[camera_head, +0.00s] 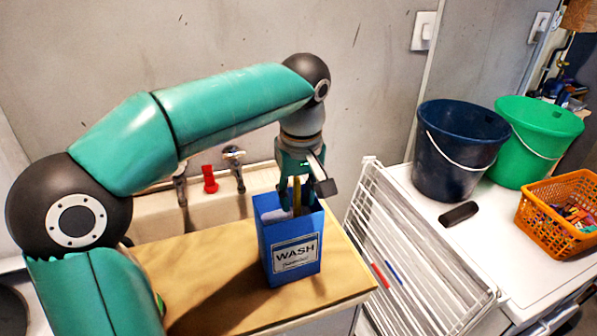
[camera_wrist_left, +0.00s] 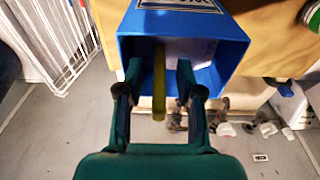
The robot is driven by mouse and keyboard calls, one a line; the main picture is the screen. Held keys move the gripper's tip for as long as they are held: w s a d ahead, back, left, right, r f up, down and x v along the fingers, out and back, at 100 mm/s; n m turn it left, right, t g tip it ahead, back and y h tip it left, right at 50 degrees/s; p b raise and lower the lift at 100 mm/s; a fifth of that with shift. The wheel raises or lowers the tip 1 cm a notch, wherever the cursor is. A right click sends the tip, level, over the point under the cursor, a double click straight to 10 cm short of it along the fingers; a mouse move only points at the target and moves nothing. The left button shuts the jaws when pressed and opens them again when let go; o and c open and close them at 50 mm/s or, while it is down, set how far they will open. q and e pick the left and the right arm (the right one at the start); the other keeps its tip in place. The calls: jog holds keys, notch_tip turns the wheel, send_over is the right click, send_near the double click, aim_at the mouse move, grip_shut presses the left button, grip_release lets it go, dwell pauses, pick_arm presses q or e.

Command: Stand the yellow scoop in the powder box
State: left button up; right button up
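The blue powder box (camera_head: 291,250), with a white WASH label, stands upright on the wooden top. The yellow scoop (camera_head: 297,192) stands in its open mouth, handle up; the handle also shows in the left wrist view (camera_wrist_left: 159,82). The scoop's lower end is hidden inside the box. My left gripper (camera_head: 297,196) is above and at the box mouth, fingers pointing down into it. In the left wrist view the left gripper (camera_wrist_left: 159,76) is open, one finger on each side of the handle, with a visible gap on both sides. My right gripper is not in view.
The wooden top (camera_head: 210,275) is bare left of the box. A white drying rack (camera_head: 400,250) stands right of it. A dark blue bucket (camera_head: 460,150), a green bucket (camera_head: 537,140) and an orange basket (camera_head: 555,225) stand further right.

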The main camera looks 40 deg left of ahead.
pick_arm(q)
notch_tip(320, 180, up, 12)
jog(key=d+p, duration=0.1)
jog(key=p, duration=0.1)
jog(key=shift+s+d+f, duration=0.15)
jog(key=shift+s+f, duration=0.1)
jog(key=shift+s, duration=0.1)
